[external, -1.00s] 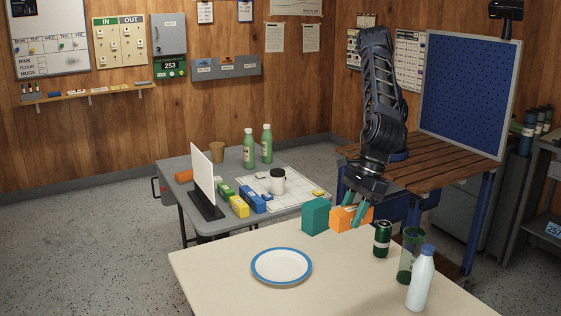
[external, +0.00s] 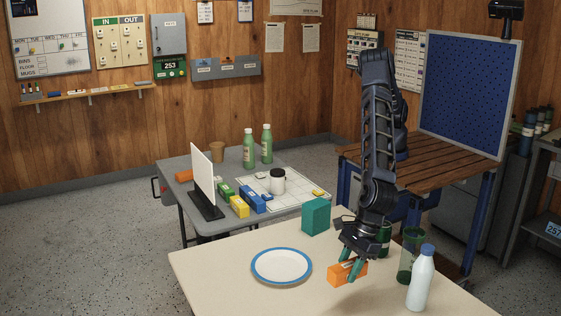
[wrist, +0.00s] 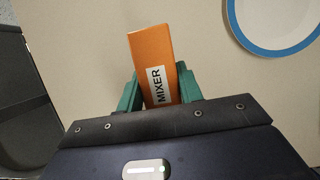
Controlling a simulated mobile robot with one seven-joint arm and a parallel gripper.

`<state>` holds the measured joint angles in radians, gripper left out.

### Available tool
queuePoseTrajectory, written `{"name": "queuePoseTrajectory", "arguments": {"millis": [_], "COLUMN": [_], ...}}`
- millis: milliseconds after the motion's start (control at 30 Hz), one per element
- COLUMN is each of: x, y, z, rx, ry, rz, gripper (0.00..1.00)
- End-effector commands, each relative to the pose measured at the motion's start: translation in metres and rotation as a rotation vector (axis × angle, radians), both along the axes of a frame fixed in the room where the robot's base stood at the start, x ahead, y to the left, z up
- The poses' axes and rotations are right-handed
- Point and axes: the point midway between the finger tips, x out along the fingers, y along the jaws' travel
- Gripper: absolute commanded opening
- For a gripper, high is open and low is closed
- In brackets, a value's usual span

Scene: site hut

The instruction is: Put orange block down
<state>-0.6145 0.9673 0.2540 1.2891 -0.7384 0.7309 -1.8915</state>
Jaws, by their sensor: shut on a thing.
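The orange block (external: 345,274) is at the front of the cream table (external: 225,258), to the right of the blue-rimmed plate. My gripper (external: 351,268) is shut on it, with its teal fingers on either side. In the wrist view the orange block (wrist: 155,60) shows a white label reading "MIXER" between the fingers of my gripper (wrist: 160,92). The block is at or just above the table top; I cannot tell whether it touches.
A blue-rimmed plate (external: 281,266) lies left of the block, and a teal block (external: 316,216) stands behind. A green can (external: 384,240), partly hidden, a green cup (external: 407,262) and a white bottle (external: 420,280) stand to the right. The table's front middle is clear.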

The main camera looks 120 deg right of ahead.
Motion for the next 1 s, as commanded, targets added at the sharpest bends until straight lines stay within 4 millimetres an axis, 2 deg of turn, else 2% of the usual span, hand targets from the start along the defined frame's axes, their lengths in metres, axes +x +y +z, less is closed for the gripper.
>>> {"name": "queuePoseTrajectory", "arguments": {"millis": [33, 200, 467, 700, 1000], "x": [-0.001, 0.000, 0.000, 0.000, 0.000], "y": [0.000, 0.000, 0.000, 0.000, 0.000], "z": [-0.012, -0.036, -0.050, -0.081, -0.085], "rx": [-0.001, -0.001, 0.000, 0.000, 0.000], "ry": [0.002, 0.000, 0.000, 0.000, 0.000], "rz": [0.001, 0.001, 0.001, 0.000, 0.000], "gripper": [0.10, 0.10, 0.10, 0.10, 0.10]}}
